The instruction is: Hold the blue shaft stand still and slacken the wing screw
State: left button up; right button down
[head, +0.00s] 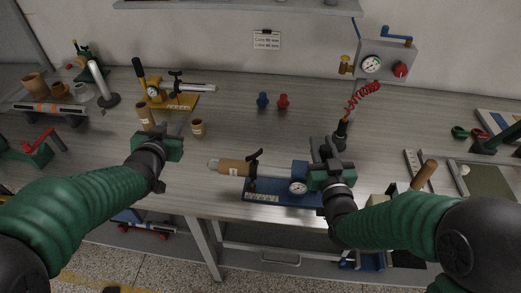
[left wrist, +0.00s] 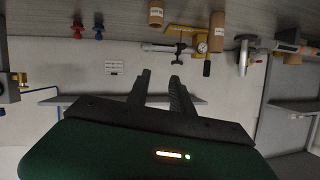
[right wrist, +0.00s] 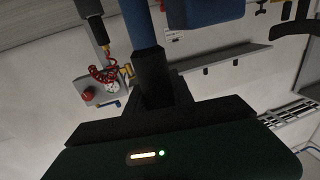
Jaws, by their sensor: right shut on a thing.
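The blue shaft stand (head: 285,200) lies at the table's front edge in the head view, with a blue block and a round gauge (head: 298,187). A brown roll (head: 234,168) sits on its shaft, pointing left. The black wing screw (head: 253,160) stands up beside the roll's right end. My right gripper (head: 325,158) is at the stand's right end. In the right wrist view its fingers are shut on a blue bar (right wrist: 137,25) that seems part of the stand. My left gripper (head: 168,136) is open and empty above the table, left of the stand; its parted fingers show in the left wrist view (left wrist: 157,88).
A yellow stand (head: 178,101) with a similar screw is at the back left, with brown rolls (head: 198,128) near it. Blue (head: 262,100) and red (head: 283,101) pieces stand mid-table. A black tool (head: 341,131) on a red coiled hose is behind my right gripper.

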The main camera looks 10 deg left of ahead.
pick_arm(q)
jog(key=w+m+t, duration=0.1)
jog(key=t, duration=0.1)
jog(key=m+g+h, duration=0.3)
jog(key=m+h, duration=0.5)
jog(key=h, duration=0.7)
send_near(262, 149)
jog(key=x, duration=1)
jog(key=shift+w+f, duration=0.25)
grip_shut()
